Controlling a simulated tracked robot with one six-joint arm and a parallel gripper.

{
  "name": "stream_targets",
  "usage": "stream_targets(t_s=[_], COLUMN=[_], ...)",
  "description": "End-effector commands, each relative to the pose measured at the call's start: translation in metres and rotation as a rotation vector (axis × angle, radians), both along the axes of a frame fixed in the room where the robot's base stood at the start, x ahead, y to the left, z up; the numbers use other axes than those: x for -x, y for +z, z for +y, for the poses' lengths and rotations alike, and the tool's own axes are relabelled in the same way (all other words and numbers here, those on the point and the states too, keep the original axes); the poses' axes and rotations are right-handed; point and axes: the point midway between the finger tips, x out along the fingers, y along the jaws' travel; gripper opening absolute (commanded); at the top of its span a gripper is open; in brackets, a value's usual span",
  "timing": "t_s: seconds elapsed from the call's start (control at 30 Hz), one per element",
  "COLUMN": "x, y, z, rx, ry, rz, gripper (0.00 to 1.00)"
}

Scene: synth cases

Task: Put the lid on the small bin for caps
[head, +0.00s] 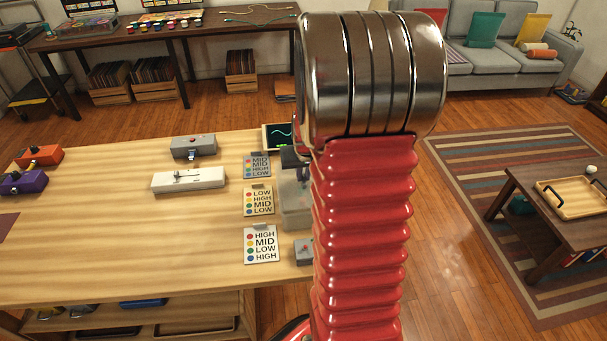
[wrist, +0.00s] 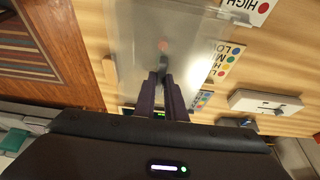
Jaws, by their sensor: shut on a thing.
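My gripper (wrist: 162,82) is shut on a clear, cloudy lid-like piece (wrist: 135,45), gripped at its near end in the wrist view. In the head view a see-through piece (head: 295,205) shows at the table's right edge, partly hidden behind my red arm. The dark end of my gripper (head: 291,158) is at its far end. I cannot tell the small bin for caps apart from this clear piece. A blurred reddish spot shows through the clear piece in the wrist view.
A small grey box (head: 303,251) sits nearer. The table's (head: 110,230) middle is clear.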

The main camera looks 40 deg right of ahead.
Motion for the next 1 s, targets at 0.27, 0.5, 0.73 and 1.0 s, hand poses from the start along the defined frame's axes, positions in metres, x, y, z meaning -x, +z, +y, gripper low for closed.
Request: stream_targets(t_s=[0.27, 0.5, 0.73, 1.0], x=[0.000, 0.000, 0.000, 0.000], y=[-0.001, -0.006, -0.010, -0.015], z=[0.000, 0.000, 0.000, 0.000], rx=[0.000, 0.001, 0.000, -0.001], ry=[0.000, 0.000, 0.000, 0.000], rz=[0.000, -0.001, 0.000, 0.001], gripper=[0.00, 0.00, 0.00, 0.00])
